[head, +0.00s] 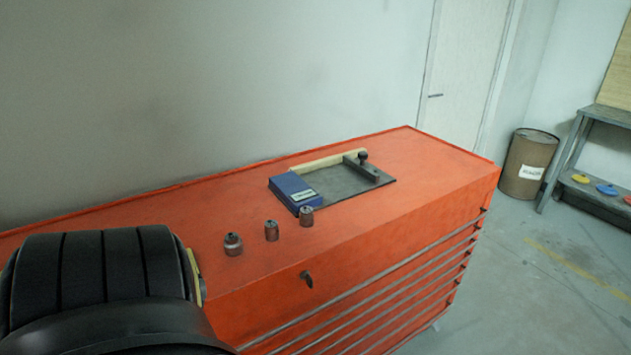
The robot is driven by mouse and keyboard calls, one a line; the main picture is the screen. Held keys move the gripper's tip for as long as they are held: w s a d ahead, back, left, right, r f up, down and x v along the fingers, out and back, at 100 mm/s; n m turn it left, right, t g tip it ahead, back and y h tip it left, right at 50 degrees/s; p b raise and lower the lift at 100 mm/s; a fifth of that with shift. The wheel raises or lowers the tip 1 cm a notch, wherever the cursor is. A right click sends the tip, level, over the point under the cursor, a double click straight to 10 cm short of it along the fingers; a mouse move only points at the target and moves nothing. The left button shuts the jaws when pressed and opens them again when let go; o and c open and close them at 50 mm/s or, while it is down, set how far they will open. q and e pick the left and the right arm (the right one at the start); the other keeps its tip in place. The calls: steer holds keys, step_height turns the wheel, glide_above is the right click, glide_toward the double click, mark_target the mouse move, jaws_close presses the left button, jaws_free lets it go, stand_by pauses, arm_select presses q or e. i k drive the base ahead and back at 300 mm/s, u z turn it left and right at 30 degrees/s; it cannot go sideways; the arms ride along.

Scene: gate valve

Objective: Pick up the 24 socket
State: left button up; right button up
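Three small dark metal sockets stand upright in a row on the orange tool cabinet (400,185). The left socket (233,245) looks widest, the middle socket (271,231) is slimmer, and the right socket (306,216) stands close to a blue box. No size marking can be read on them, so I cannot tell which is the 24. A large black ribbed part, apparently of my own arm, fills the lower left and hides that part of the cabinet top. Neither gripper's fingers show.
The blue box (286,194) with a label lies at the edge of a dark grey plate (345,181) with a knobbed bar (362,165). A pale strip lies behind it. The cabinet top at right is clear. A brown barrel (528,165) and shelf (590,180) stand beyond.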

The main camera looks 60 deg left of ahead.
mark_target(271, 230)
steer(key=i, duration=1.65)
steer(key=u, duration=3.1)
